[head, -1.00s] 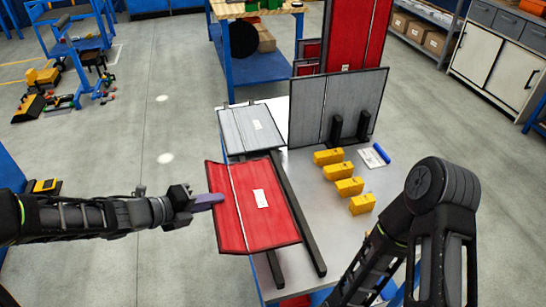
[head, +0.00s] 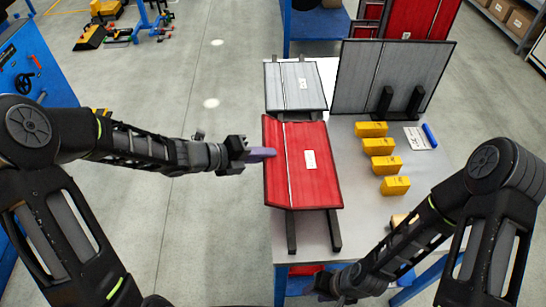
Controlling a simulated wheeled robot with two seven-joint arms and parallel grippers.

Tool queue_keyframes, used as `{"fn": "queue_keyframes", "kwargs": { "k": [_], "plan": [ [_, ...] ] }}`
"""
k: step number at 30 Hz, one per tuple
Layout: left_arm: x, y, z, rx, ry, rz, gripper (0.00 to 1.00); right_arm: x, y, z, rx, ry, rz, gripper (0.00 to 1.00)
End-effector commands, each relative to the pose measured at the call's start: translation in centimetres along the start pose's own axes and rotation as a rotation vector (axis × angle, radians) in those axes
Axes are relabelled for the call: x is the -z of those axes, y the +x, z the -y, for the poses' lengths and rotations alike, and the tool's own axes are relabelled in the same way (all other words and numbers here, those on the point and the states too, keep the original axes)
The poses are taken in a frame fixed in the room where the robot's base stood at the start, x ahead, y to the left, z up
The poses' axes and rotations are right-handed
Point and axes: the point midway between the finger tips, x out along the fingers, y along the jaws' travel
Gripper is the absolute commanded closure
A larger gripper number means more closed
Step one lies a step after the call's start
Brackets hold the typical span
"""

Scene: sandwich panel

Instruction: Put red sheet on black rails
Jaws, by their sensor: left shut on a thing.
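The red sheet (head: 315,180) has a dark frame, a pale line along its length and a white label. It lies over the black rails (head: 334,232), whose front ends stick out from under it; whether it rests fully on both cannot be told. My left gripper (head: 264,154) is shut on the sheet's left edge. A grey sheet (head: 295,85) lies just behind the red one. My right gripper (head: 332,286) is low, by the table's front edge, away from the sheet; its fingers are too unclear to judge.
Several yellow blocks (head: 380,146) stand on the table (head: 362,205) right of the sheet. A large grey panel (head: 390,75) stands upright in black holders behind them. A white card (head: 416,138) and a blue roll (head: 430,135) lie at the right.

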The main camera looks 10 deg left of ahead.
Motion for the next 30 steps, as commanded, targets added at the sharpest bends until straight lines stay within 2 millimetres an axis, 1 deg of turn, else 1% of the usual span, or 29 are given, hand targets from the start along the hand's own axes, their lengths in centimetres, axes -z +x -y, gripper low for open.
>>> {"fn": "queue_keyframes", "kwargs": {
  "k": [1,4,14,17,21,24,30],
  "plan": [
    [0.2,0.5,-0.8,0.002,-0.003,-0.002,1.00,0.0,0.1,0.0,0.000,0.000,0.000,0.64],
    [0.3,0.9,-1.6,0.002,-0.001,0.000,1.00,0.0,0.1,0.0,0.000,0.000,0.000,0.64],
    [0.4,1.0,-1.9,0.002,0.001,0.000,1.00,0.0,0.1,0.0,0.000,0.000,-0.001,0.64],
    [0.6,1.4,-2.6,0.002,-0.002,-0.001,1.00,0.0,0.2,-0.1,0.000,0.000,-0.001,0.64],
    [1.0,2.4,-4.5,0.002,-0.004,-0.001,1.00,0.0,0.1,-0.1,0.000,0.000,-0.001,0.64],
    [1.1,2.8,-5.2,0.002,-0.001,0.000,1.00,0.0,0.1,-0.1,0.000,0.000,-0.001,0.64],
    [1.2,2.9,-5.3,0.002,0.002,0.000,1.00,0.0,0.1,-0.1,0.000,0.000,-0.001,0.64]
  ]
}}
